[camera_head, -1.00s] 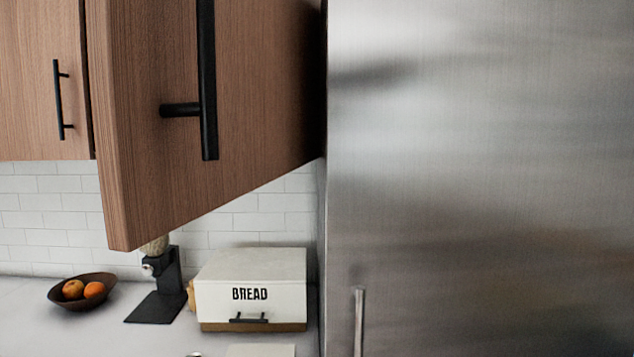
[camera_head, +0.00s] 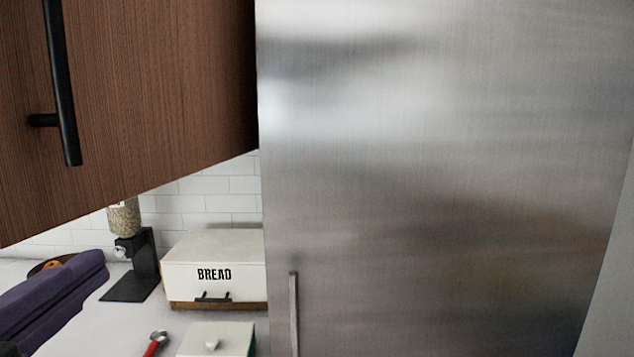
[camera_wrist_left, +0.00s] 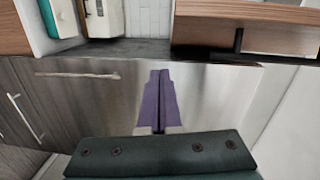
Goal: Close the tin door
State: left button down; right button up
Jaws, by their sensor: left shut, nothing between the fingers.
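The bread tin (camera_head: 215,250) is a white box on a wooden base, standing on the counter in the head view. Its front door (camera_head: 190,279) carries the word BREAD and a black handle (camera_head: 212,297). The door looks upright at the front of the box; I cannot tell if a small gap is left. My left gripper (camera_head: 104,262), with purple fingers, is at the lower left, in front of the fruit bowl and apart from the tin. Its fingers are together and empty, as the left wrist view (camera_wrist_left: 160,74) also shows. My right gripper is not in view.
A wooden cabinet door (camera_head: 150,90) hangs open above the counter. A steel fridge (camera_head: 430,180) fills the right. A black-based dispenser (camera_head: 145,265) stands left of the tin. A white lidded container (camera_head: 220,338) and a red-handled tool (camera_head: 155,345) lie in front of it.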

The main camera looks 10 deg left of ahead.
pick_arm(q)
jog(key=w+a+r+m+p, duration=0.1)
jog(key=w+a+p, duration=0.1)
jog(key=w, duration=0.3)
jog(key=w+a+r+t+p, duration=0.1)
jog(key=w+a+p, duration=0.2)
jog(key=w+p, duration=0.1)
jog(key=shift+w+m+h+p, duration=0.3)
jog(key=shift+w+m+p, duration=0.1)
jog(key=shift+w, duration=0.05)
jog(key=shift+a, duration=0.1)
